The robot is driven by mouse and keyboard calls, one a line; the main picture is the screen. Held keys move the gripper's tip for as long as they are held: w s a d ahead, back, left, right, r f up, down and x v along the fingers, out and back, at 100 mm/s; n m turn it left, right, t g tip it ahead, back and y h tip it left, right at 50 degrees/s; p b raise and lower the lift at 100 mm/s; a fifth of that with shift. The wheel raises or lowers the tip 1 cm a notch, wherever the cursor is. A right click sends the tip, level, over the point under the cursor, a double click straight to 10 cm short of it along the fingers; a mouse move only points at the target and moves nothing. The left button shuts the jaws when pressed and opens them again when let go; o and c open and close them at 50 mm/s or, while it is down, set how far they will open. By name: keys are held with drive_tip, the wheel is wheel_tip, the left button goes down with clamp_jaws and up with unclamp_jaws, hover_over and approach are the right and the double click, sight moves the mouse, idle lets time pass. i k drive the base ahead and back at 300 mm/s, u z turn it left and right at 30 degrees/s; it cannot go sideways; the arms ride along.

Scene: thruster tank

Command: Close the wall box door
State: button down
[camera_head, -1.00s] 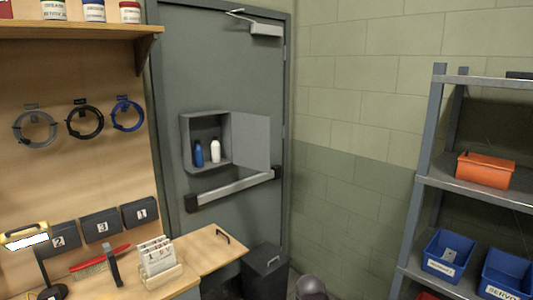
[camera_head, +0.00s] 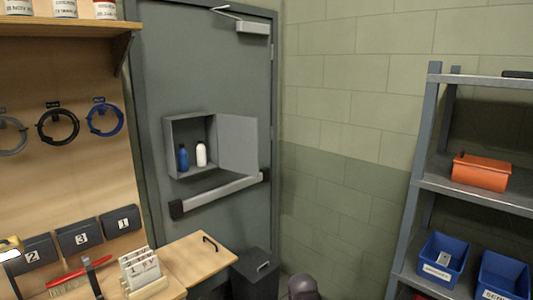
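The wall box (camera_head: 190,120) is a grey box in front of the grey-green door, above its push bar. Its own door (camera_head: 238,146) is a flat grey panel standing wide open, swung out to the right. A blue bottle (camera_head: 183,157) and a white bottle (camera_head: 201,154) stand upright inside. My gripper does not show clearly; a dark rounded shape (camera_head: 302,287) at the bottom edge may be part of my arm, but I cannot tell.
A wooden workbench (camera_head: 205,256) and a dark bin (camera_head: 256,274) stand below the box on the left. A metal shelf (camera_head: 478,196) with an orange box (camera_head: 481,171) and blue bins (camera_head: 443,258) is at the right. The push bar (camera_head: 215,196) runs just under the box.

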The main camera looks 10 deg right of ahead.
sight(238, 135)
drive_tip(key=i, duration=1.45)
drive_tip(key=u, duration=0.05)
